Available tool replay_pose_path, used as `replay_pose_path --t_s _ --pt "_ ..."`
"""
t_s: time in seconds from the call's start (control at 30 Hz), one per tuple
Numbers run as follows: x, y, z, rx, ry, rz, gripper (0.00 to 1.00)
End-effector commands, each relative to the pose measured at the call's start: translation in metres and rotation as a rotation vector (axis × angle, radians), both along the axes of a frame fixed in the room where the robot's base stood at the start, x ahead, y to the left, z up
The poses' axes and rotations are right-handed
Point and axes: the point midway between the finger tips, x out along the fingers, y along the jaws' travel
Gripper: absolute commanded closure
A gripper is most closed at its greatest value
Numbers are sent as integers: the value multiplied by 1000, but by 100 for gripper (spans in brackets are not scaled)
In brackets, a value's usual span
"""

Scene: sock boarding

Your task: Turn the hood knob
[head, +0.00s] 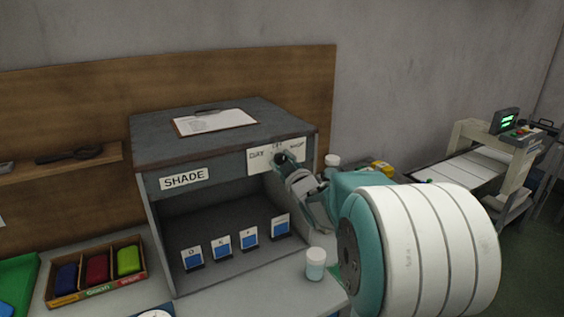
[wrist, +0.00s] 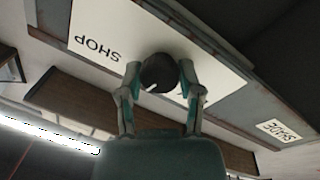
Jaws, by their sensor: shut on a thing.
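The hood (head: 222,140) is a dark grey box with a SHADE label on its front. The hood knob (wrist: 158,73) is round and black with a white pointer line, on a white plate (head: 262,164). The plate reads DAY, a middle word partly covered, and SHOP. My gripper (wrist: 159,80) is shut on the knob, one finger on each side. In the wrist view the picture is upside down, and the white line points to the lower left, toward the SHOP side. In the head view my gripper (head: 290,163) covers much of the knob.
Inside the hood stand several lettered cards with blue patches (head: 221,244). A white-lidded jar (head: 316,264) stands at the bench front, close to my arm. A box of coloured rolls (head: 97,271) sits at left. A clipboard (head: 214,122) lies on the hood.

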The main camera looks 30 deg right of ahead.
Motion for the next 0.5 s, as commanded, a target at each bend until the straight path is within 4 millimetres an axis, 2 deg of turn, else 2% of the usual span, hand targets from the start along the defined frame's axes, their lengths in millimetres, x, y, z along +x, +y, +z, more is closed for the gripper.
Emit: replay_pose_path --t_s 0.2,0.5 --pt "0 0 -2 -111 0 1 100" --pt "0 1 -3 -173 -1 1 100"
